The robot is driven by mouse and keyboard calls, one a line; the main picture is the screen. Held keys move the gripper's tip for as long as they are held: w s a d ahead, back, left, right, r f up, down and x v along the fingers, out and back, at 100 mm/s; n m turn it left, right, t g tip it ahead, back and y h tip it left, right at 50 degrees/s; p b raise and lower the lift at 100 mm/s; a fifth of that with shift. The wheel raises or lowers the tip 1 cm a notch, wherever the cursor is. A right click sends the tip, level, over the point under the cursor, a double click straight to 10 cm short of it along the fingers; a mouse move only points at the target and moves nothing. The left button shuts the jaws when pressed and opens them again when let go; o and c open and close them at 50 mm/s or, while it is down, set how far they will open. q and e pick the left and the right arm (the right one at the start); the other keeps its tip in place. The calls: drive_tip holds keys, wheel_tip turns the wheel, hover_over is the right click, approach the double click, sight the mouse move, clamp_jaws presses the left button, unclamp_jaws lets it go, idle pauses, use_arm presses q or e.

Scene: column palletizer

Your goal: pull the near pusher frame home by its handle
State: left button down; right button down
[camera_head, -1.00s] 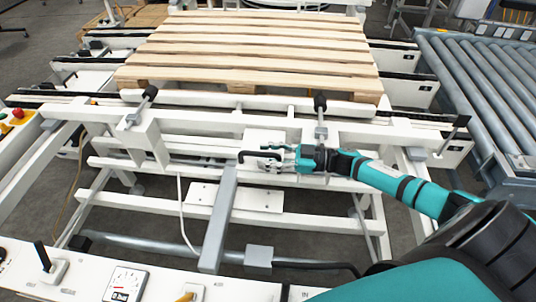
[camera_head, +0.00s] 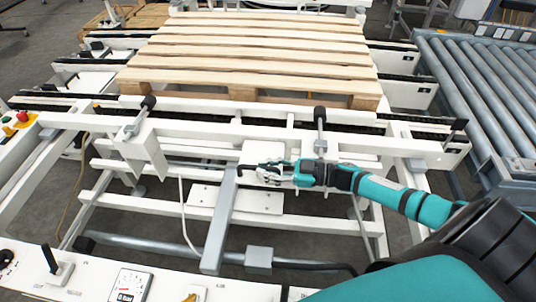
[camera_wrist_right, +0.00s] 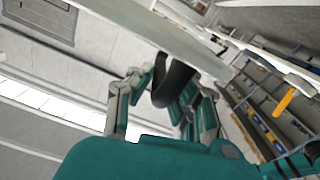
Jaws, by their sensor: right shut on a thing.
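The near pusher frame (camera_head: 225,131) is a white beam frame with two black-tipped rods, in front of the wooden pallet (camera_head: 250,62) in the head view. Its black handle (camera_head: 246,167) sticks out at the middle of the near side. My right gripper (camera_head: 279,174) reaches in from the right and is shut on the handle. In the right wrist view the dark curved handle (camera_wrist_right: 176,84) lies between the teal and grey fingers (camera_wrist_right: 160,108). The fingers hide part of it. My left gripper is not in view.
A white control panel with a gauge (camera_head: 128,285) and levers runs along the near edge. A grey post (camera_head: 219,220) rises in the middle, just left of my gripper. A roller conveyor (camera_head: 480,100) stands at the right. Red and green buttons (camera_head: 14,122) are at the left.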

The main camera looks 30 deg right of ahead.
drive_tip(key=s+a+p, duration=0.7)
drive_tip(key=s+a, duration=0.3)
drive_tip(key=s, duration=0.3)
drive_tip(key=shift+s+a, duration=0.15)
drive_tip(key=shift+s, duration=0.2)
drive_tip(key=shift+f, duration=0.1)
drive_tip(key=c, duration=1.3)
unclamp_jaws()
drive_tip(key=shift+s, duration=0.1)
drive_tip(key=v, duration=1.2)
